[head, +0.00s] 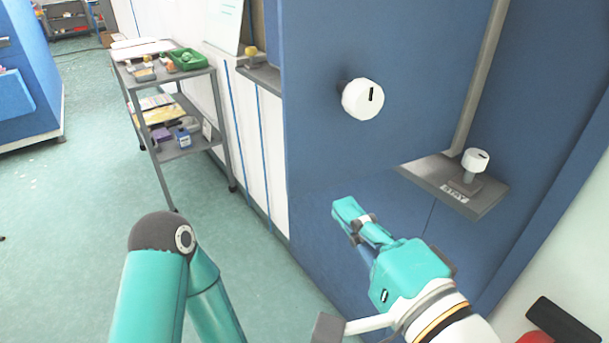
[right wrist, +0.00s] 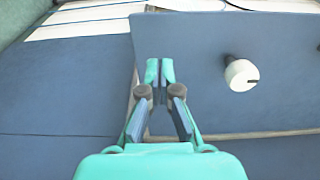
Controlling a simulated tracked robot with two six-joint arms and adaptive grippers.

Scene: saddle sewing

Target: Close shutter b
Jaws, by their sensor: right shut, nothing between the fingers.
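A blue panel (head: 330,50) with a round white knob (head: 362,98) fills the middle of the head view; no lettering shows whether it is shutter b. The knob has a dark slot mark. The right wrist view shows a blue panel (right wrist: 195,45) with a white knob (right wrist: 240,75) to the right of my fingers. My right gripper (head: 345,209) is shut and empty, below the knob in the head view and apart from it. In the right wrist view the shut fingertips (right wrist: 160,70) overlap the panel's left edge; I cannot tell whether they touch it. My left gripper is out of view.
A grey ledge (head: 425,177) marked "STAY" carries a smaller white knob (head: 475,160) at the right. A grey shelf cart (head: 160,80) with a green tray (head: 187,60) stands at the back left. The green floor (head: 60,240) is open at the left.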

